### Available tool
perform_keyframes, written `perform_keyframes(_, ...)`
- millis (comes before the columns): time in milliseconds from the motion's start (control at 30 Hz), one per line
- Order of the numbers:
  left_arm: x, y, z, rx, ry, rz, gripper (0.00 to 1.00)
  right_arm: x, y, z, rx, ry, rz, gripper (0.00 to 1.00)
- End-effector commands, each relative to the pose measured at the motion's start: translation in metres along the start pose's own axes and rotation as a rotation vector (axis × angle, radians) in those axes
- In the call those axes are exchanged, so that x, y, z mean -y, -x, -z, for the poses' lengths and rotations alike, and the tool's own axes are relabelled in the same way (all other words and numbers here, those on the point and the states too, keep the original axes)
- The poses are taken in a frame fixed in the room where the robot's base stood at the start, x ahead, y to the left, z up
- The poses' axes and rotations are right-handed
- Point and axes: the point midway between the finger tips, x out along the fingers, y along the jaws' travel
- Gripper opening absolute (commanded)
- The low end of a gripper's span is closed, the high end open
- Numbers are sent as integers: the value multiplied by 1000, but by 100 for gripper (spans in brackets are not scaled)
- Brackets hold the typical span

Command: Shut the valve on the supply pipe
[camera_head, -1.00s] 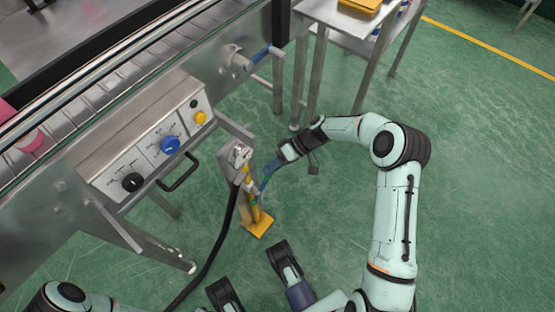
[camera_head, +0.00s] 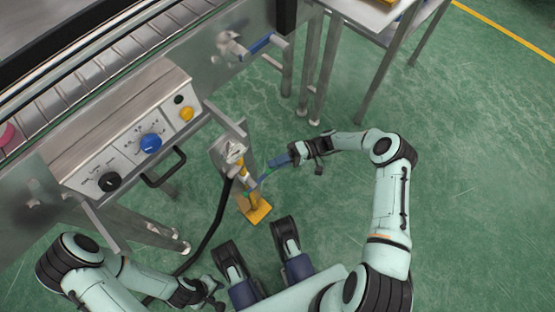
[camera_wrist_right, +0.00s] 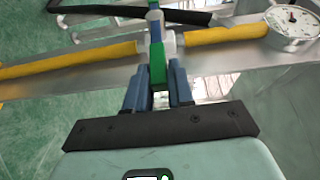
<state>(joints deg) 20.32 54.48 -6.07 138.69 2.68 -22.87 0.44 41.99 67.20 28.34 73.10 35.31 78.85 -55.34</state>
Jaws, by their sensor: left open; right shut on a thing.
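The yellow supply pipe (camera_head: 243,170) runs up a metal post from a yellow foot beside the machine. It also crosses the right wrist view (camera_wrist_right: 105,55), broken at a pale valve body (camera_wrist_right: 168,42). The valve's green lever (camera_wrist_right: 158,68) stands roughly square across the pipe in that view. My right gripper (camera_wrist_right: 157,88) is shut on the lever with its blue fingers. In the head view my right gripper (camera_head: 268,166) reaches the valve from the right, and the lever is small there. My left gripper (camera_head: 213,286) is open, empty and low at left, apart from the pipe.
A pressure gauge (camera_wrist_right: 293,22) sits at the pipe's end. A control box (camera_head: 135,140) with knobs and the conveyor (camera_head: 125,65) stand to the left. A black hose (camera_head: 217,220) hangs beside the post. A metal table (camera_head: 365,15) stands behind. The green floor to the right is clear.

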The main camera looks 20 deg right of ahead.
Motion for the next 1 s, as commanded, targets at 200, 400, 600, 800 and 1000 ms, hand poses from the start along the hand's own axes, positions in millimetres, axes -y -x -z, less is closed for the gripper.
perform_keyframes(200, 1, 0, -1, 3, 1, 1, 43, -4, -1, -1, 1, -17, 36, 0)
perform_keyframes(400, 0, 0, -1, 3, 1, 1, 43, -5, -2, -1, 2, -20, 40, 0)
perform_keyframes(600, 0, 0, -1, 3, 0, 1, 43, -6, -2, -2, 4, -21, 39, 0)
perform_keyframes(800, 0, 0, -1, 3, 0, 1, 43, -5, -2, -1, 3, -20, 39, 44)
perform_keyframes(1000, 0, 0, -1, 2, 0, 0, 43, -4, 0, -1, 2, -18, 39, 44)
